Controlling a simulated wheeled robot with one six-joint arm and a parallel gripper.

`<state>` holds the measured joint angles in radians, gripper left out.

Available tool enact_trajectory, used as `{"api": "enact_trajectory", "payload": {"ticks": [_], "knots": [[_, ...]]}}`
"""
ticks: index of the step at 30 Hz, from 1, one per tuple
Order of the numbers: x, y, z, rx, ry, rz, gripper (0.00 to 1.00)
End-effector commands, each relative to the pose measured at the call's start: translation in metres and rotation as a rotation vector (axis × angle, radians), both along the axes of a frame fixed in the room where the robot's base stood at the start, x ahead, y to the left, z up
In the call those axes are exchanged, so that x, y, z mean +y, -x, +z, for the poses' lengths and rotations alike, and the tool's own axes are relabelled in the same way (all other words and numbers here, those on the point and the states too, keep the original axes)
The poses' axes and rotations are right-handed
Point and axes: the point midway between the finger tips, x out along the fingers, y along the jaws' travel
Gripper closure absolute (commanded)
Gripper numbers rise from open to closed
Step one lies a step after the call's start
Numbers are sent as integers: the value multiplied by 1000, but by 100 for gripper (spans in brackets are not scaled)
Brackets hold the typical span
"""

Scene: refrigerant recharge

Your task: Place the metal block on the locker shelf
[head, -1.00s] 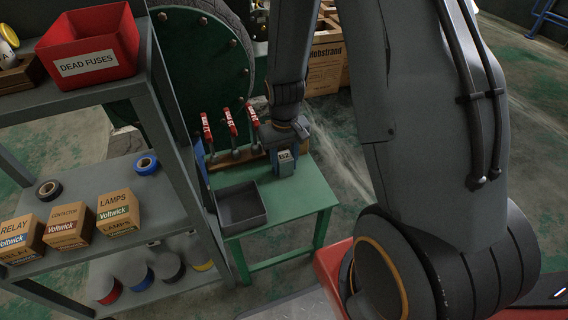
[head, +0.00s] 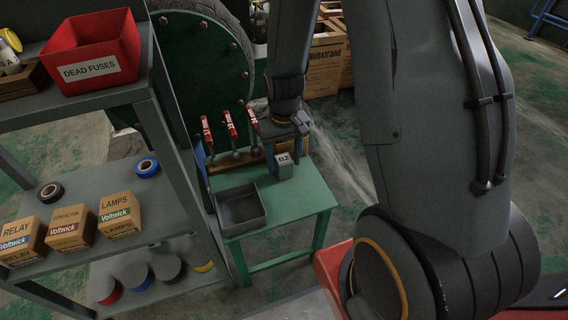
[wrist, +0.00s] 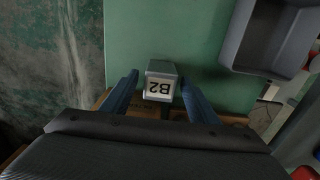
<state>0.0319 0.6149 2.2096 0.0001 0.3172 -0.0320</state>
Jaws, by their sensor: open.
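The metal block (head: 284,165) is a small grey block marked B2. It stands on the green table, and it also shows in the wrist view (wrist: 161,82) between and just beyond my fingertips. My gripper (wrist: 160,84) is open, with one blue finger on each side of the block and a gap to each. In the head view my gripper (head: 287,140) is over the back of the block. The grey shelf unit (head: 92,190) stands at the left; its middle level has bare room behind the boxes.
A grey open tray (head: 262,226) sits on the green table (head: 312,192), left of the block. On the shelves are a red DEAD FUSES bin (head: 90,60), labelled cartons (head: 119,213) and tape rolls (head: 146,167).

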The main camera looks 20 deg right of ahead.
Motion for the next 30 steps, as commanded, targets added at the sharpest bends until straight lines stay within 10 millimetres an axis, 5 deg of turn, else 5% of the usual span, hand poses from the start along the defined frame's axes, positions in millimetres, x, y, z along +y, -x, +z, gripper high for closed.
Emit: {"api": "enact_trajectory", "payload": {"ticks": [9, 20, 26, 30], "knots": [[0, -1, 68, -3, 0, 0, 45], [6, 3, 105, -3, -1, 9, 45], [41, 32, 156, -12, -9, 69, 45], [70, 71, 199, -14, -19, 129, 45]]}}
